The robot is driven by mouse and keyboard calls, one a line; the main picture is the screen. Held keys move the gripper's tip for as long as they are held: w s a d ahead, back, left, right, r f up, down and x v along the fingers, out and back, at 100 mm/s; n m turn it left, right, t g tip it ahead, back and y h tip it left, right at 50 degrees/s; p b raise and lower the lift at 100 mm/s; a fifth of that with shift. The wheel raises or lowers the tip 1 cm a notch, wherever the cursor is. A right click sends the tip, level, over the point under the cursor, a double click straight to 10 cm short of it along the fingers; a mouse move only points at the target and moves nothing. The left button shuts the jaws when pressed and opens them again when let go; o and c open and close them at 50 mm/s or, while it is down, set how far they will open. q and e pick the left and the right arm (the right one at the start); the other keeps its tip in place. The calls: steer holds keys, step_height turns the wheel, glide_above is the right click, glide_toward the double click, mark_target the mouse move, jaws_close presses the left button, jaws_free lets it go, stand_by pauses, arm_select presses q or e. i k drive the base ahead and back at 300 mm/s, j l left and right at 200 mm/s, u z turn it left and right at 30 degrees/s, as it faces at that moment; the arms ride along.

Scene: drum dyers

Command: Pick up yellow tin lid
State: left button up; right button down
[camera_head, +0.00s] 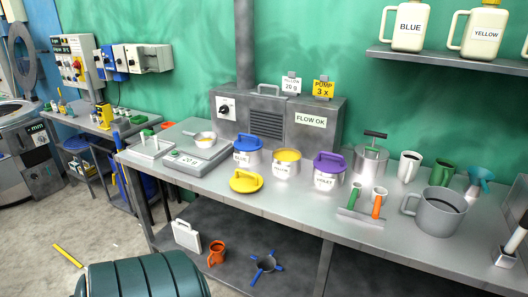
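The yellow tin lid (246,182), round with a raised handle on top, lies on the metal worktable (215,183) near its front edge. It is in front of the tin with the blue lid (247,150). Just right and behind it stands the open yellow tin (287,167), white with yellow contents showing at the top. Neither of my grippers shows in this view, and nothing is holding the lid.
A tin with a violet lid (328,171) stands right of the yellow tin. A scale (190,160) with a small pan (203,139) is at left. A grey mug (435,212) and small handled tools (362,204) stand at right. A green ribbed drum (145,278) is at the bottom.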

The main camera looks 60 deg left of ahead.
mark_target(246, 183)
steer(key=u, duration=1.95)
